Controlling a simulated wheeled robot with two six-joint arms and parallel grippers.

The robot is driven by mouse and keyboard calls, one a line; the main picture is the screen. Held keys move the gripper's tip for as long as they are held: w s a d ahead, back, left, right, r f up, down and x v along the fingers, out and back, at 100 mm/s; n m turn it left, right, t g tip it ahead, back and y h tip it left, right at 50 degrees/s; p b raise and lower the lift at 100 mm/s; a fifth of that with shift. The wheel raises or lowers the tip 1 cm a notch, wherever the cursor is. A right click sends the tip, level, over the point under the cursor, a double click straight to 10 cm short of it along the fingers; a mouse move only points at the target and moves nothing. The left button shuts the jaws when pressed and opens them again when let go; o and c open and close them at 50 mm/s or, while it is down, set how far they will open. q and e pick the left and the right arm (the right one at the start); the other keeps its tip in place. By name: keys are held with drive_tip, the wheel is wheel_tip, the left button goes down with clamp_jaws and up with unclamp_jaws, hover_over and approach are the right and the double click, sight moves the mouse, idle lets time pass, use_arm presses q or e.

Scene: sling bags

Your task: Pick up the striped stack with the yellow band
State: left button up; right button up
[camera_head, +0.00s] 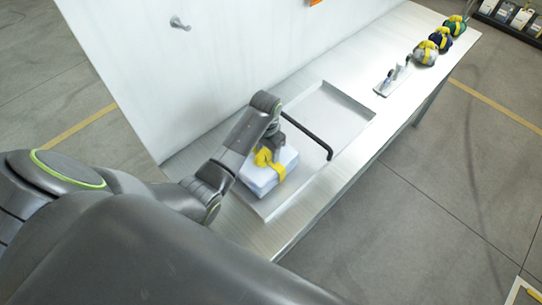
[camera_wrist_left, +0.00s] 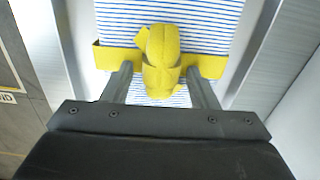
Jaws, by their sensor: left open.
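The striped stack (camera_wrist_left: 200,20), white with thin blue stripes, lies on the metal tray (camera_head: 353,106). In the head view the stack (camera_head: 262,178) looks pale, at the tray's near left end. A yellow band (camera_wrist_left: 108,57) wraps it, with a raised yellow knot or loop (camera_wrist_left: 160,60) in the middle. My left gripper (camera_wrist_left: 160,82) is open over the stack, one finger on each side of the yellow knot. In the head view the left gripper (camera_head: 268,152) is just above the knot, partly hidden by the wrist. I cannot tell whether the fingers touch the band. My right gripper is not in view.
Several yellow-banded bundles stand at the table's far end: grey (camera_head: 425,53), blue (camera_head: 440,39) and green (camera_head: 454,26). A small holder (camera_head: 393,80) stands beyond the tray. A white wall panel (camera_head: 200,70) rises along the table's left side.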

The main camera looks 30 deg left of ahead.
use_arm(q)
drive_tip(key=shift+s+a+f, duration=0.1)
drive_tip(key=shift+f, duration=0.05)
drive_tip(key=shift+s, duration=0.2)
drive_tip(key=shift+s+a+r, duration=0.1)
drive_tip(key=shift+s+r, duration=0.1)
drive_tip(key=shift+s, duration=0.05)
drive_tip(key=shift+c, duration=0.6)
drive_tip(key=c, duration=0.5)
drive_tip(key=shift+w, duration=0.1)
drive_tip(key=shift+c, duration=1)
clamp_jaws()
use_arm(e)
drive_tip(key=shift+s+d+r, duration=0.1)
